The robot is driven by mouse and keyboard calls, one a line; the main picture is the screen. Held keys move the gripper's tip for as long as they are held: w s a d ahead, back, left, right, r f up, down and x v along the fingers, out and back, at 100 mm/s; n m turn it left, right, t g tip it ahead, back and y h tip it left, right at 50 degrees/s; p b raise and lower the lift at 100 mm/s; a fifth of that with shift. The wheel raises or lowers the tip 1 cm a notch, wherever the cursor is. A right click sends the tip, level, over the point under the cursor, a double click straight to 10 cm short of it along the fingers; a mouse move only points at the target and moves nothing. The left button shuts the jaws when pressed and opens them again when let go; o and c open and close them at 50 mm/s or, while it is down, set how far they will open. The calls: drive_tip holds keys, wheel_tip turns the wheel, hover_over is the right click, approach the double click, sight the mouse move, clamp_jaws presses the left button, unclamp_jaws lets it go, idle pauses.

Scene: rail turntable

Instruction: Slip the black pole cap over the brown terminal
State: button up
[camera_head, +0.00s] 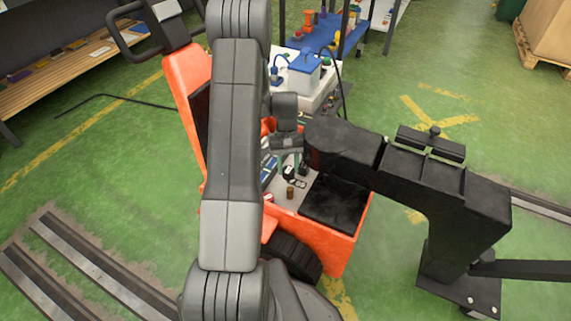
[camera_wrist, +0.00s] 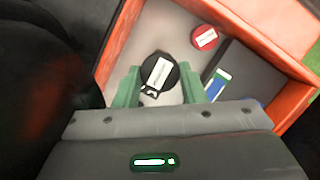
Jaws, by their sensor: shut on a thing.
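The black pole cap (camera_wrist: 174,78) is a round black piece with a white label, and it shows between my green fingers in the wrist view. My gripper (camera_wrist: 159,82) is shut on it. In the head view my gripper (camera_head: 291,166) points down over the grey tray of the orange cart. The brown terminal (camera_head: 290,192) is a small upright post on that tray, a little nearer the camera than my gripper. The cap and the terminal are apart in the head view. I cannot make out the terminal in the wrist view.
A red disc with a white label (camera_wrist: 204,38) lies on the tray beyond my fingers. A blue and white item (camera_wrist: 219,84) is at their right. The cart's orange wall (camera_wrist: 274,48) bounds the tray. A large black arm-like fixture (camera_head: 420,180) stands close at the right.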

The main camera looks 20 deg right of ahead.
drive_tip(key=b, duration=0.3)
hover_over(290, 188)
drive_tip(key=shift+f, duration=2.4)
drive_tip(key=shift+d+f+b, duration=0.2)
drive_tip(key=shift+f+b, duration=1.15)
drive_tip(key=shift+f, duration=0.9)
drive_tip(key=shift+w+a+r, duration=0.1)
drive_tip(key=shift+w, duration=0.05)
drive_tip(key=shift+f, duration=0.2)
drive_tip(key=o, duration=0.9)
drive_tip(key=shift+o, duration=0.2)
drive_tip(key=p+v, duration=0.4)
drive_tip(key=v, duration=1)
